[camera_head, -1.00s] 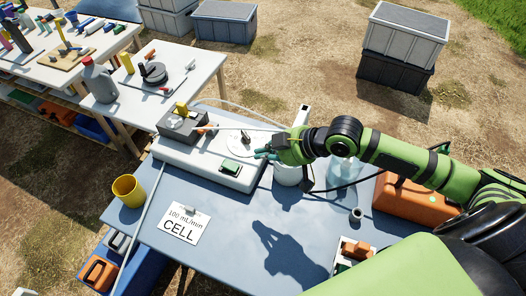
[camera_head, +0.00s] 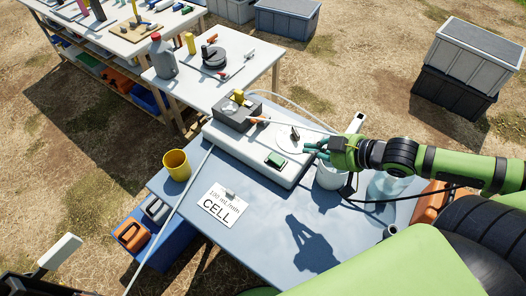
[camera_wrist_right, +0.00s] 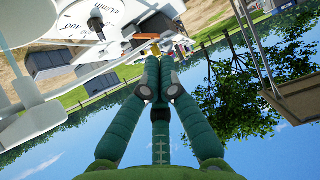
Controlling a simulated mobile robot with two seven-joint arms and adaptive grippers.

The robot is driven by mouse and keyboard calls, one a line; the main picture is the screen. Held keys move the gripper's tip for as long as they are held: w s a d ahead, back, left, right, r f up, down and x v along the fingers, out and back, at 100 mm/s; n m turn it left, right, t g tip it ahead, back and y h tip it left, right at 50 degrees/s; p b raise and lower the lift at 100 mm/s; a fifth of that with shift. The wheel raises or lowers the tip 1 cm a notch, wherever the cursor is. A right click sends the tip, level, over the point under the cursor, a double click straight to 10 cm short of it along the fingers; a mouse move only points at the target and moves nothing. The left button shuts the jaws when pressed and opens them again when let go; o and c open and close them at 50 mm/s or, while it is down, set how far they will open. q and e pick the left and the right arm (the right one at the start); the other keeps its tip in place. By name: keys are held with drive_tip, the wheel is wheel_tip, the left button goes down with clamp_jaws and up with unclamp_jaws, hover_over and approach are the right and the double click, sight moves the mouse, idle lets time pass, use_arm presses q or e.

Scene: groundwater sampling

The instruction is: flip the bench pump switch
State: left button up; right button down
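The bench pump (camera_head: 240,140) is a long white unit on the blue-grey bench in the head view. It carries a grey box (camera_head: 232,119) with a yellow part on top, an orange-tipped piece (camera_head: 258,121), a white disc (camera_head: 284,146) with a small dark lever (camera_head: 295,134), and a green block (camera_head: 275,160). I cannot tell which part is the switch. My right gripper (camera_head: 308,148) hovers near the disc's right edge; contact cannot be judged. In the right wrist view its green fingers (camera_wrist_right: 153,65) are together, with nothing visible between them. My left gripper is out of view.
A yellow cup (camera_head: 177,165) and a "CELL 100 mL/min" card (camera_head: 220,207) are on the bench. A white bucket (camera_head: 330,178) stands below my right wrist. A thin rod crosses the bench's left side. The front middle is clear. A white table (camera_head: 225,75) stands behind.

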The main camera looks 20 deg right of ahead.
drive_tip(key=shift+a+r, duration=0.1)
drive_tip(key=shift+a, duration=0.2)
drive_tip(key=b, duration=0.5)
hover_over(278, 160)
wheel_tip(278, 160, down, 6)
drive_tip(key=shift+s+r, duration=0.15)
wheel_tip(278, 160, down, 3)
drive_tip(key=shift+r, duration=0.2)
drive_tip(key=shift+f, duration=0.65)
